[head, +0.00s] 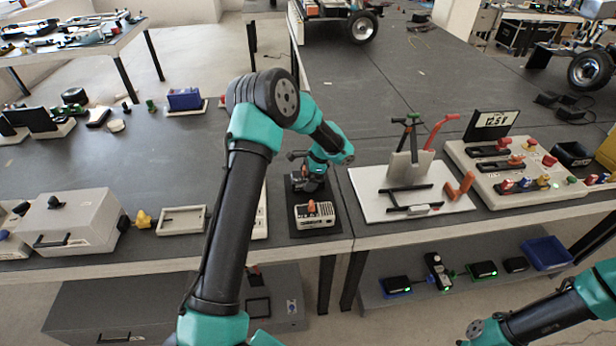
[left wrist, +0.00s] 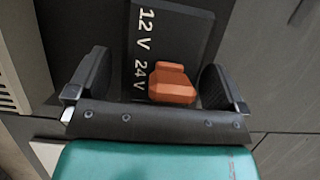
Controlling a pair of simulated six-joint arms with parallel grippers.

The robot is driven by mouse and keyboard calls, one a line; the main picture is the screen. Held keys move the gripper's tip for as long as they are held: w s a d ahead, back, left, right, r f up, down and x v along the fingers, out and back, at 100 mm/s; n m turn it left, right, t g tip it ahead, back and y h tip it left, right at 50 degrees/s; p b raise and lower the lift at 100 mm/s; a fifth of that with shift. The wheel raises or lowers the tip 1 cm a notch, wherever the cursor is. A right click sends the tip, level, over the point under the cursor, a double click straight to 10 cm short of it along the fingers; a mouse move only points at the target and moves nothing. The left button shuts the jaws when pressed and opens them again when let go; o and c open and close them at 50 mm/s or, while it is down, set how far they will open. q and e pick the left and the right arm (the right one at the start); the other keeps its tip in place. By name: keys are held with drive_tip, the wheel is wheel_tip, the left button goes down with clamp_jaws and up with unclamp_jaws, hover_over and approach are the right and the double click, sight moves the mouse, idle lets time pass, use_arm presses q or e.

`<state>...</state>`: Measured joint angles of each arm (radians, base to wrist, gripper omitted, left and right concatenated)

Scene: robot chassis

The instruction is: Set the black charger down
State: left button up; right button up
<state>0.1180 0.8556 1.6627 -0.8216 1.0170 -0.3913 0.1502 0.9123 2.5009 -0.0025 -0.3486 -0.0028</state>
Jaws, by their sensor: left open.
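A black charger (left wrist: 185,30) with the white marks "12 V" and "24 V" and an orange switch (left wrist: 172,84) fills the middle of the left wrist view. In the head view this charger (head: 294,184) lies on the bench behind a small white vented box (head: 315,220), partly hidden by my gripper. My left gripper (head: 308,176) is over it, pointing down. In the left wrist view the gripper (left wrist: 157,65) is open, with one finger on each side of the orange switch and gaps between. My right gripper is out of view.
A white board (head: 370,205) with black and red handles stands to the right, with a switch panel (head: 485,170) beyond it. A grey case (head: 70,220) and a pale tray (head: 183,220) lie left. Small black devices sit on the lower shelf (head: 440,305).

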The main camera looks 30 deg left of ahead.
use_arm(q)
drive_tip(key=v, duration=1.2)
drive_tip(key=shift+d+r, duration=0.1)
idle(0.5)
